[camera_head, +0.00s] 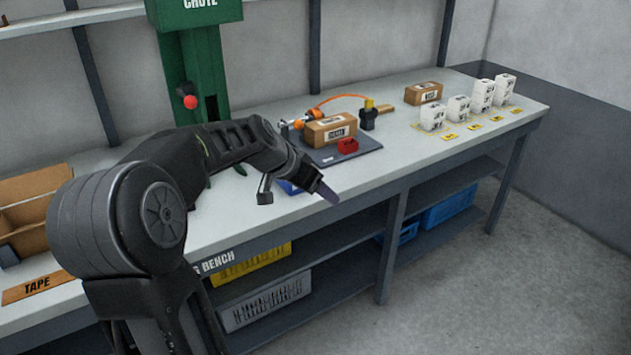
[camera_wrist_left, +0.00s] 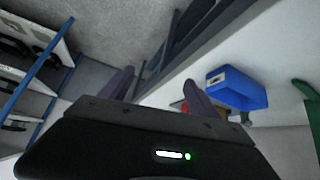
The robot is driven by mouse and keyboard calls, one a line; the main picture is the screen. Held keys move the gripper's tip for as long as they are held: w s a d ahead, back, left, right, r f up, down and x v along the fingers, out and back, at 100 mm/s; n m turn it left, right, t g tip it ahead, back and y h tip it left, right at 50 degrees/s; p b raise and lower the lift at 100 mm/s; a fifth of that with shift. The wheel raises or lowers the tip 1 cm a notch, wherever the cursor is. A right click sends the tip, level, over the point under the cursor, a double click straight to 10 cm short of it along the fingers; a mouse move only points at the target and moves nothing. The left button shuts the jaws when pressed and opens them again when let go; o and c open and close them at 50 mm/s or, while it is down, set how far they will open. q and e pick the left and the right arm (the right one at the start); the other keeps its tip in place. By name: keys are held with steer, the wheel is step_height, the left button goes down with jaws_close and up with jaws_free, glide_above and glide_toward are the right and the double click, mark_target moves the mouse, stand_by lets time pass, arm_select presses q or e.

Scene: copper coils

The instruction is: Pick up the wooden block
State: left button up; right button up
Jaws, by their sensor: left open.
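No plain wooden block can be made out for certain. A brown block-shaped box with a white label (camera_head: 330,130) sits on a dark flat plate (camera_head: 365,148) on the bench. A similar brown box (camera_head: 423,93) stands further back to the right. I cannot tell whether either is wood. My left gripper (camera_head: 296,193) is open and empty over the bench's front edge, in front of the plate and apart from both boxes. Its two fingers also show in the left wrist view (camera_wrist_left: 158,80), with nothing between them. My right gripper is in neither view.
A blue bin (camera_wrist_left: 237,88) shows beside the fingers in the left wrist view. Several white boxes (camera_head: 458,109) stand at the right. A green post (camera_head: 200,70) rises behind my arm. The bench's front right (camera_head: 420,165) is clear.

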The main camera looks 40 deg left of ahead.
arm_select(q)
steer(key=d+f+n+g, duration=0.1)
steer(key=d+f, duration=0.4)
steer(key=f, duration=0.3)
steer(key=d+f+n, duration=0.2)
steer(key=d+f, duration=0.3)
steer(key=f, duration=0.4)
steer(key=d+f+n+g, duration=0.1)
steer(key=d+f, duration=0.3)
steer(key=f, duration=0.4)
steer(key=s+d+f+g+h, duration=0.1)
steer(key=s+d+f, duration=0.4)
steer(key=s+d, duration=0.3)
steer(key=s+d+f+m+g+h, duration=0.1)
steer(key=s+d+f+g, duration=0.1)
steer(key=s+d+f, duration=0.3)
steer(key=s+d+f+m+g+h, duration=0.1)
steer(key=s+d+f, duration=0.3)
steer(key=s+d, duration=0.7)
steer(key=shift+d+f+g+p, duration=0.45)
steer(key=shift+d+g, duration=0.15)
steer(key=shift+d, duration=0.45)
steer(key=shift+c, duration=0.3)
